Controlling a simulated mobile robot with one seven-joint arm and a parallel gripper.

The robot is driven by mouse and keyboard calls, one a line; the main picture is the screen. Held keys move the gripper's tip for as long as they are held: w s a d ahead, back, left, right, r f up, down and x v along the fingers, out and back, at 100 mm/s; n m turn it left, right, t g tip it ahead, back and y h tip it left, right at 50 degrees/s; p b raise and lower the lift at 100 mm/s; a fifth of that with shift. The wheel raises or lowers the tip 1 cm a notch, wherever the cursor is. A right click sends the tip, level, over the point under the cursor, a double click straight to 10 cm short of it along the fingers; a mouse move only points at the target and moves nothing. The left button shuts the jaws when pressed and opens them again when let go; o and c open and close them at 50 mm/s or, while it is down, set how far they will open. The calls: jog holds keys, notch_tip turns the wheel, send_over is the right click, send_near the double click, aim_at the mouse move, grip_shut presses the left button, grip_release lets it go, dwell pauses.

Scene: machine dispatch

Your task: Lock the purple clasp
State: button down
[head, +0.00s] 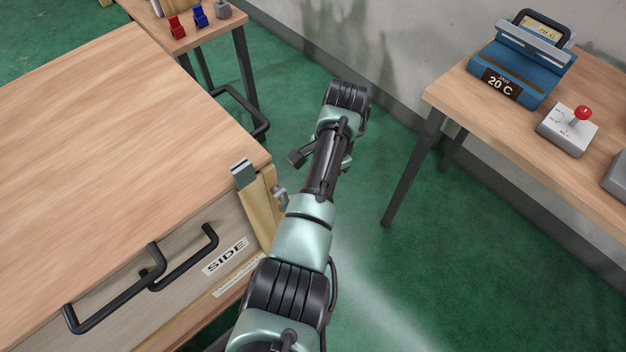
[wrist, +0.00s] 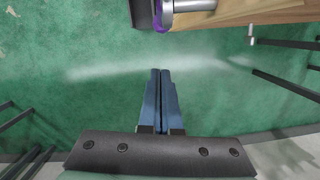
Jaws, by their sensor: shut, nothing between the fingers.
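A purple part (wrist: 165,17), which looks like the purple clasp, shows at the top edge of the wrist view. It sits between a dark plate and a silver cylinder (wrist: 190,6) at the end of a wooden piece, and is partly cut off by the frame. I cannot tell how it is set. My gripper (wrist: 160,72) has its two blue fingers together, empty, over the green floor and apart from the purple part. In the head view my arm hides the fingers, and no purple shows on the bench corner.
A right-hand table (head: 470,100) holds a blue "JAW 20 C" device (head: 520,70) and a red-knobbed lever box (head: 568,130). Green floor is clear between them.

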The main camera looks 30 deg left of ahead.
jog(key=r, duration=0.5)
jog(key=shift+d+r, duration=0.3)
jog(key=shift+w+f, duration=0.1)
